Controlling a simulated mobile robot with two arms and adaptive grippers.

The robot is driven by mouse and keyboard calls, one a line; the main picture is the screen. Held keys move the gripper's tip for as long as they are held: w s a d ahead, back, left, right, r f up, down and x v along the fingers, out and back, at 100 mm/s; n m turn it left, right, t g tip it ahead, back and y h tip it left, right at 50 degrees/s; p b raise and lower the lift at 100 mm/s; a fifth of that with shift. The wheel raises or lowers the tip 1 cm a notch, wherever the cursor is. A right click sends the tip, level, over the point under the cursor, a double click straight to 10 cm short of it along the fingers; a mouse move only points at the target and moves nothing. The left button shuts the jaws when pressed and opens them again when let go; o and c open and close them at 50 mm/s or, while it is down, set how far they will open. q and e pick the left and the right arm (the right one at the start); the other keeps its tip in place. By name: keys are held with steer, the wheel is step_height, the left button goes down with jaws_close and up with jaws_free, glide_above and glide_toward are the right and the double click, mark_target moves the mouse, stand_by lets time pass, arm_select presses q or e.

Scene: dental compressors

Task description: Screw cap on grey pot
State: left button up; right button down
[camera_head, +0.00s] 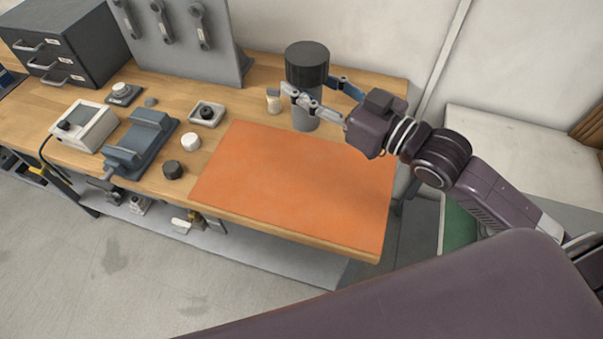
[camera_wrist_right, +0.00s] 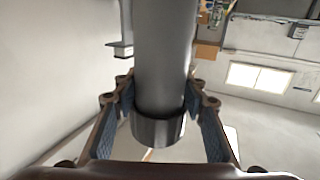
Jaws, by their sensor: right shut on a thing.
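The grey pot (camera_head: 305,120) stands upright at the back of the bench, by the far edge of the orange mat. A wide dark cap (camera_head: 307,62) sits on top of it, in line with it. My right gripper (camera_head: 311,86) reaches in from the right, with one finger on each side near the seam of cap and pot, shut on the cap. In the right wrist view the fingers (camera_wrist_right: 160,100) flank the seam between the long grey body (camera_wrist_right: 165,50) and the shorter, shiny part (camera_wrist_right: 157,131). Whether the cap is threaded tight cannot be told. My left gripper is not in view.
The orange mat (camera_head: 290,185) is clear. A small pale jar (camera_head: 273,101) stands just left of the pot. A black knob (camera_head: 173,170), a white knob (camera_head: 191,141), a square tray (camera_head: 207,114) and a vise (camera_head: 138,143) occupy the left. A tool panel (camera_head: 187,60) rises behind.

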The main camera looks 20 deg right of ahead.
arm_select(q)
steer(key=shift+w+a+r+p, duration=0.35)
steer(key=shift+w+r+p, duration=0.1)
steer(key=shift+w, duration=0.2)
arm_select(e)
step_height(320, 180, down, 16)
steer(key=shift+w+a, duration=0.1)
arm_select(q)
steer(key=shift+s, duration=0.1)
arm_select(e)
step_height(320, 180, down, 4)
steer(key=shift+r, duration=0.1)
